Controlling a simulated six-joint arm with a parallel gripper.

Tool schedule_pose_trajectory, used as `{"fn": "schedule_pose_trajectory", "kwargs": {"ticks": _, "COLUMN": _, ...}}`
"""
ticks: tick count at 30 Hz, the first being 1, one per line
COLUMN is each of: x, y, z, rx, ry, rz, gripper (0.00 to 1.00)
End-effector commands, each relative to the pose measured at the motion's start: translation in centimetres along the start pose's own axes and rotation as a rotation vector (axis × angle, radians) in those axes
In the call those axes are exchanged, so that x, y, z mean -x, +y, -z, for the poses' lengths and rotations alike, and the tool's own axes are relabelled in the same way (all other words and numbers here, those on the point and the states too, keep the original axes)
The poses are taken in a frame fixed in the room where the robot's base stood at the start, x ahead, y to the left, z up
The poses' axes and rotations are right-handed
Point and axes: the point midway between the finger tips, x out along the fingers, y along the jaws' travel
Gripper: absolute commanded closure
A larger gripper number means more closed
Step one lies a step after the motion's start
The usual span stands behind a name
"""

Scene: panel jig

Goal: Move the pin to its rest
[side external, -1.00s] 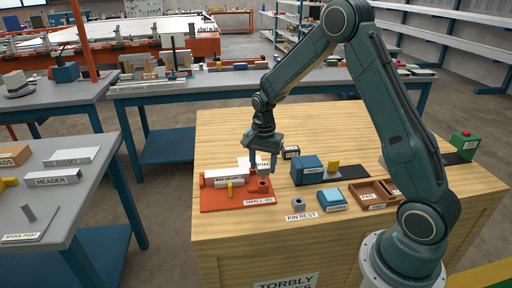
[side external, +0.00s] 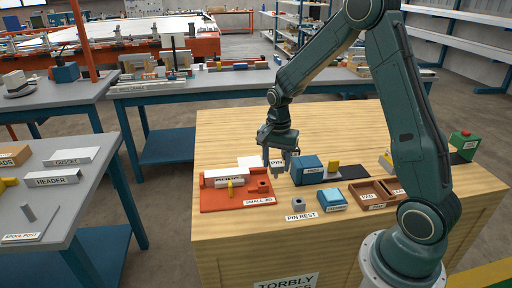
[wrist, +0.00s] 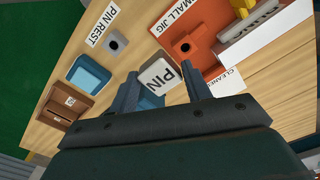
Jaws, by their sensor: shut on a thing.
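The pin shows as a white face marked PIN (wrist: 160,74) between my fingers in the wrist view; its shank is hard to make out. My gripper (side external: 286,176) is shut on it and holds it above the table, right of the orange small jig (side external: 210,203). The grey pin rest (side external: 298,203), a small block with a dark hole, stands in front of my gripper with a PIN REST label before it. It also shows in the wrist view (wrist: 109,37), up and left of my fingers, with its hole clear. The jig's holed boss (wrist: 184,41) is empty.
A blue block (side external: 306,165) on a dark strip stands just right of my gripper. A smaller blue box (side external: 333,199) and a brown divided tray (side external: 368,190) lie right of the pin rest. The wooden table is bare behind.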

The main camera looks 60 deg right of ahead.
Motion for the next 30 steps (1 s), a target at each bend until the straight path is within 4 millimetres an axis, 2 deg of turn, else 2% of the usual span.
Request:
{"fn": "schedule_pose_trajectory", "kwargs": {"ticks": 6, "x": 1.4, "y": 4.5, "z": -1.1, "rx": 0.002, "ry": 0.001, "rz": 0.001, "gripper": 0.79}}
{"fn": "schedule_pose_trajectory", "kwargs": {"ticks": 12, "x": 2.1, "y": 7.3, "z": -2.1, "rx": 0.006, "ry": 0.001, "rz": 0.002, "gripper": 0.79}}
{"fn": "schedule_pose_trajectory", "kwargs": {"ticks": 18, "x": 2.2, "y": 8.3, "z": -2.5, "rx": 0.009, "ry": 0.001, "rz": 0.001, "gripper": 0.79}}
{"fn": "schedule_pose_trajectory", "kwargs": {"ticks": 30, "x": 2.2, "y": 8.3, "z": -2.5, "rx": 0.015, "ry": 0.000, "rz": 0.001, "gripper": 0.79}}
